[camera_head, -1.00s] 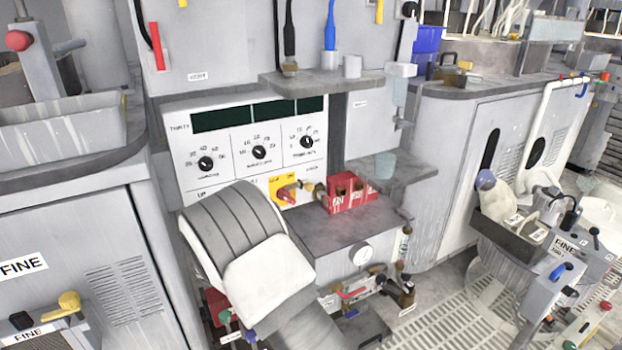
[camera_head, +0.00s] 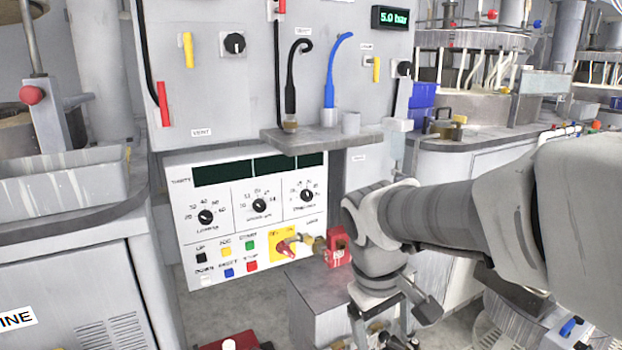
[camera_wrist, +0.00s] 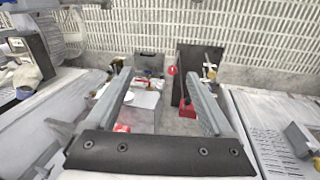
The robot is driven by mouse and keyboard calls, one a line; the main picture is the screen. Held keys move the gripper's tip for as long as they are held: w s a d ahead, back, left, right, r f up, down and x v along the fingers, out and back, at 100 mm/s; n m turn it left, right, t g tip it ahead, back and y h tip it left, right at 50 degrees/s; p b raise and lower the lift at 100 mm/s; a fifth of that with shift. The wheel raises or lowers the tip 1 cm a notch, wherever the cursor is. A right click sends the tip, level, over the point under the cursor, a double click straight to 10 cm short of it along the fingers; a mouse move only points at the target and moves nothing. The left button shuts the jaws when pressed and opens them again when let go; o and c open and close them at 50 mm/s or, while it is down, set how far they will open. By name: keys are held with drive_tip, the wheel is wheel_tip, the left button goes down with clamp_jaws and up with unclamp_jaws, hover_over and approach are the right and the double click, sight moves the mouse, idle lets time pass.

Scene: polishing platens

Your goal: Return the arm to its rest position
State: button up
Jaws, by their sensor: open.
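My arm comes in from the right in the head view, and its wrist (camera_head: 375,225) bends downward in front of the low grey cabinet (camera_head: 318,300). The gripper end is dark and partly cut off at the bottom edge there. In the wrist view my gripper (camera_wrist: 158,78) is open, with its two grey fingers well apart and nothing held between them. Beyond the fingers lie a grey box top (camera_wrist: 140,108) and a red item (camera_wrist: 187,108), both clear of the fingertips as far as I can tell.
The control panel (camera_head: 240,215) with dials and coloured buttons stands left of my wrist. A red block (camera_head: 338,250) sits close beside the wrist. A grey shelf (camera_head: 320,138) juts out above. Grey machines stand at left and right. Slatted grating (camera_wrist: 250,40) shows beyond.

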drive_tip(key=s+d+r+m+t+y, duration=0.25)
drive_tip(key=s+r+m+t, duration=0.2)
drive_tip(key=s, duration=0.55)
wheel_tip(320, 180, up, 28)
drive_tip(key=p, duration=2.8)
drive_tip(key=shift+r+p, duration=0.2)
drive_tip(key=shift+p, duration=0.1)
